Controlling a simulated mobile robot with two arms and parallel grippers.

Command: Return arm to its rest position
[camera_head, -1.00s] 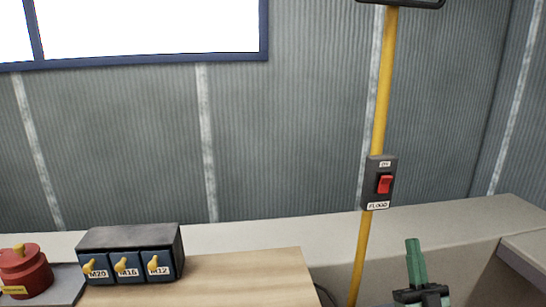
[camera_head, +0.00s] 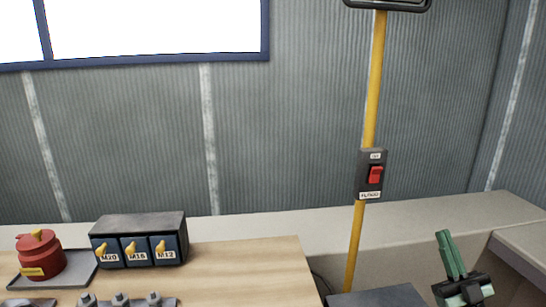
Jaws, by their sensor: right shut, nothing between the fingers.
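My right gripper (camera_head: 449,255) shows at the bottom right, with green fingers pointing up and a dark body below. Its fingers are together and nothing is between them. It is in front of the pale ledge, to the right of the yellow pole (camera_head: 372,90), and apart from both the pole and the switch box. My left gripper is out of view.
A switch box (camera_head: 364,187) with a red rocker sits on the pole. The wooden bench (camera_head: 240,270) holds a drawer box (camera_head: 137,222) labelled M20, M16 and M12, a red container (camera_head: 40,258) on a grey tray (camera_head: 80,272), and bolts (camera_head: 121,299) at the front edge.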

